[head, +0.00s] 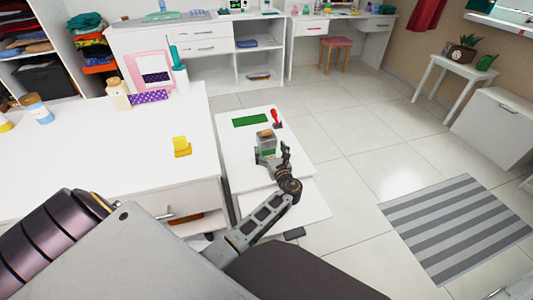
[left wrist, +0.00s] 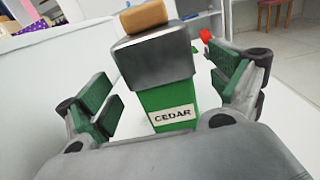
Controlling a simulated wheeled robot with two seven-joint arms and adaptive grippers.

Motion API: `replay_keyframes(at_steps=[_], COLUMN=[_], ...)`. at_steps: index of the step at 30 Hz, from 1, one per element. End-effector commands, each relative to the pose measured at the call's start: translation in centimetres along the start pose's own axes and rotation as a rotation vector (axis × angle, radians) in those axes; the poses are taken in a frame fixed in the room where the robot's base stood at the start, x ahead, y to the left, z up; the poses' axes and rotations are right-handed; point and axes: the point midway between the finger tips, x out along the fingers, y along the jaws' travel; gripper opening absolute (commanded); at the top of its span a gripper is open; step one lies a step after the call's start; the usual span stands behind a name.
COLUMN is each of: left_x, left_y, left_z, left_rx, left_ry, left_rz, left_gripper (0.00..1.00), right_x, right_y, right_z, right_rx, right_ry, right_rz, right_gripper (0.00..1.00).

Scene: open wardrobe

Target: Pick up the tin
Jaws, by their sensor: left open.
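The tin (left wrist: 165,95) stands between the fingers of my left gripper in the left wrist view. It has a green lower body with a label reading CEDAR, a grey upper part and a tan top. In the head view the tin (head: 266,144) is small on a white low surface (head: 235,158). My left gripper (head: 271,154) is at its near side, with a finger on either side. In the left wrist view a gap shows between the fingers and the tin on both sides. The tin's base is partly hidden by the gripper's body. My right gripper is not in view.
A green flat piece (head: 250,120) and a red-handled item (head: 276,117) lie just beyond the tin. A white counter (head: 100,150) with a yellow object (head: 182,146) stands to the left. Open tiled floor and a striped rug (head: 455,228) lie to the right.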

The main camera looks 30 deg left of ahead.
Motion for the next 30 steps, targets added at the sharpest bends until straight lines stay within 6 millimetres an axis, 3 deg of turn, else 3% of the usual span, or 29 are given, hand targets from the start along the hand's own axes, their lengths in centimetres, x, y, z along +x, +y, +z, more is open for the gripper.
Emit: replay_keyframes(at_steps=[12, 27, 30], left_x=[4.1, 4.3, 4.3], left_y=[0.0, 0.0, 0.0], left_z=[0.1, 0.2, 0.2], left_rx=[0.0, 0.0, 0.0], left_ry=[0.0, 0.001, 0.001], left_rz=[0.0, 0.0, 0.0], left_gripper=[0.93, 0.93, 0.82], right_x=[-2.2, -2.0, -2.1], right_y=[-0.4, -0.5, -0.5], right_z=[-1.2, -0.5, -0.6], right_rx=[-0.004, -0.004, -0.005], right_ry=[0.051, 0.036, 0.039], right_rz=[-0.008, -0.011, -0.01], right_gripper=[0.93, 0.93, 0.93])
